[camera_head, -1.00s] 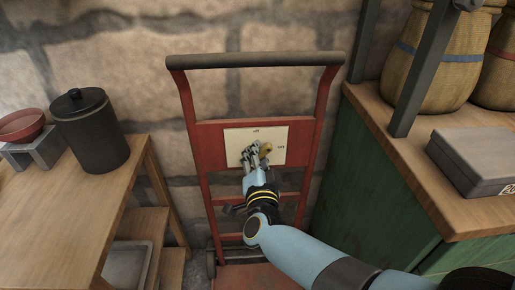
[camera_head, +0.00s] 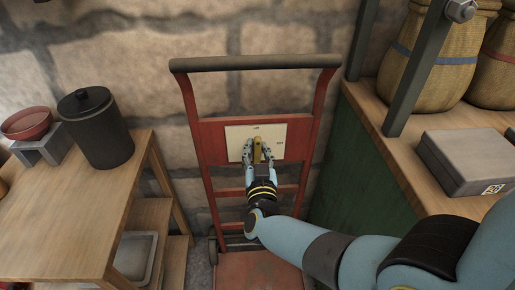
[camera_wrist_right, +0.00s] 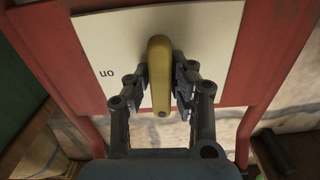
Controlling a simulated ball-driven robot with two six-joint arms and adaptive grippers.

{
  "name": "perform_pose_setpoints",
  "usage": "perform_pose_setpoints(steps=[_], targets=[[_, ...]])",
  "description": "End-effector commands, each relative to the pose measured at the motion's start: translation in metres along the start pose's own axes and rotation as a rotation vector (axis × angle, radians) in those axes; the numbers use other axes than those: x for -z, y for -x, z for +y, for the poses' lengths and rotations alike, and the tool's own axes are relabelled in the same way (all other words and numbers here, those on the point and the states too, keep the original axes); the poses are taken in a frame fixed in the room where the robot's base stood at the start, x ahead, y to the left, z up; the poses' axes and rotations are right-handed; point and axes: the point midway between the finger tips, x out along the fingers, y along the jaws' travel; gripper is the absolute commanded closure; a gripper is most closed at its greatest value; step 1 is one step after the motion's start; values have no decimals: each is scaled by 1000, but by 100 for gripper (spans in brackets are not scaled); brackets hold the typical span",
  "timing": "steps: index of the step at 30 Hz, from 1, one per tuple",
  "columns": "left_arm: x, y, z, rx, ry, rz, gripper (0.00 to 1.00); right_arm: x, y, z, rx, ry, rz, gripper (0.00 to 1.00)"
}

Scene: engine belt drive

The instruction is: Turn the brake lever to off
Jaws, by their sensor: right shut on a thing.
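The brake lever (camera_wrist_right: 160,75) is a yellow handle on a pale plate (camera_wrist_right: 213,35) fixed to a red hand truck (camera_head: 208,139). In the right wrist view the lever runs along the line between my fingers, and the word "on" shows on the plate to its left. My right gripper (camera_wrist_right: 162,88) has one finger on each side of the lever and is shut on it. In the head view the lever (camera_head: 258,146) stands nearly upright between the fingers of my right gripper (camera_head: 258,154). My left gripper is not in view.
A wooden table (camera_head: 60,215) with a black canister (camera_head: 97,128) stands at the left. A stone wall is behind the hand truck.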

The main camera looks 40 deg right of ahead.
Motion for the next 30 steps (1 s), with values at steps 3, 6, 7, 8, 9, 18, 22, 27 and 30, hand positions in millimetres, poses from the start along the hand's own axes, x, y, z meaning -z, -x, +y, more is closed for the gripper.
perform_pose_setpoints(steps=[3, 6, 7, 8, 9, 18, 22, 27, 30], targets=[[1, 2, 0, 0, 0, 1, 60, 1, 0, -2, 2, 34, 0, 100], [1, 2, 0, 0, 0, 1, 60, 1, 0, -2, 2, 51, 1, 100], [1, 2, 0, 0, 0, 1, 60, 1, 0, -2, 2, 55, 1, 100], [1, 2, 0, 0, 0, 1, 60, 1, 0, -2, 2, 58, 1, 100], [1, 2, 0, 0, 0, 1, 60, 1, 0, -2, 2, 61, 1, 100], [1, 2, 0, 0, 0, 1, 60, 0, 0, -2, 2, 65, 0, 100], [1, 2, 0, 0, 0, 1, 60, 0, 0, -2, 2, 64, 0, 75], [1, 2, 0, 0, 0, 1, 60, 0, 0, -1, 1, 64, 0, 58], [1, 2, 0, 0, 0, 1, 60, 0, 0, -1, 1, 64, 0, 58]])
